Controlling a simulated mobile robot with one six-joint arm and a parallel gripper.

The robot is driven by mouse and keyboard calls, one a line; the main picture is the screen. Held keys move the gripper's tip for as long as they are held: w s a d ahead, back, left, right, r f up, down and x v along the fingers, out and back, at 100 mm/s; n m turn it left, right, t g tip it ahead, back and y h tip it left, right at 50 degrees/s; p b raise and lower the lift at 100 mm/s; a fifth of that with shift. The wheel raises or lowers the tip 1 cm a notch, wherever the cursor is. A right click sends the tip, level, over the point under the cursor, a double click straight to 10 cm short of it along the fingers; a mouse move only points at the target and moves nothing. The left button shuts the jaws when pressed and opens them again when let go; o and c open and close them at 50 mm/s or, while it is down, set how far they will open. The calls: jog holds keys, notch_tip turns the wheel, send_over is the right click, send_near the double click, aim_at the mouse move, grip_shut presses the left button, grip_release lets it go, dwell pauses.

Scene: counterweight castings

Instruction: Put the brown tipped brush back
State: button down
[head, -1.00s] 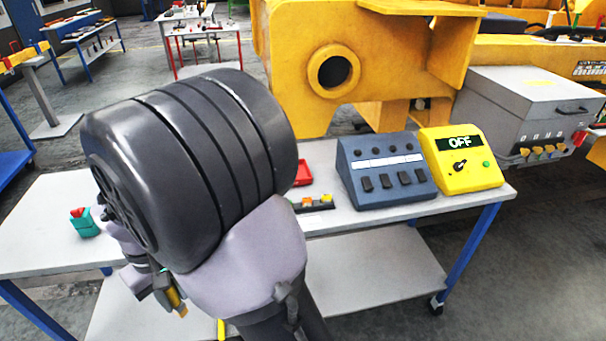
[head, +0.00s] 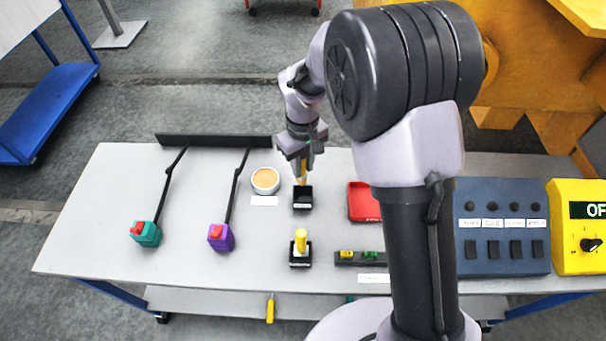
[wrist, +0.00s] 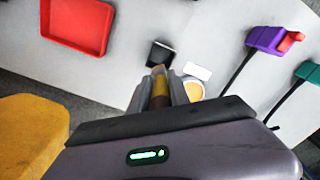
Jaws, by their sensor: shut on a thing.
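My gripper (head: 302,160) is shut on the brush (head: 303,174), which has a yellow section and points down. In the wrist view the brush (wrist: 160,88) sits between the fingers, with a tan-brown end toward a black square holder. This black holder (head: 302,203) stands on the table just below the brush; it also shows in the wrist view (wrist: 162,57). The brush end overlaps the holder's edge in the wrist view, and I cannot tell whether it is inside. A second black holder (head: 291,259) in front has a yellow-handled thing (head: 301,240) upright in it.
A round tan-topped pot (head: 265,181) stands left of the holder, and a red tray (head: 362,203) right. Teal (head: 146,236) and purple (head: 221,239) blocks with black rods are left. A dark rail (head: 215,141) lines the back. A blue control box (head: 503,255) stands right.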

aim_at(303, 176)
jog(key=f, duration=0.3)
jog(key=f+b, duration=0.1)
jog(key=f, duration=0.2)
jog(key=f+b, duration=0.1)
jog(key=f, duration=0.2)
jog(key=shift+s+d+f, duration=0.1)
jog(key=shift+s+f, duration=0.05)
jog(key=shift+s, duration=0.15)
jog(key=c, duration=1.2)
grip_release()
notch_tip(303, 176, up, 12)
jog(key=p, duration=0.3)
jog(key=shift+r, duration=0.25)
jog(key=s+d+r+m+t+y, duration=0.1)
jog(key=s+d+r+m+t, duration=0.15)
jog(key=s+d+r, duration=0.4)
jog(key=s+d+r+m+t, duration=0.1)
jog(key=s+r+m, duration=0.3)
jog(key=r, duration=0.6)
jog(key=s+d+r+m+t, duration=0.1)
jog(key=s+m, duration=0.1)
jog(key=s, duration=0.4)
jog(key=s+d+r+m+t+y, duration=0.1)
jog(key=s+m, duration=0.1)
jog(key=s, duration=0.4)
jog(key=shift+s+d+m, duration=0.2)
jog(key=shift+d+m, duration=0.05)
jog(key=shift+m, duration=0.1)
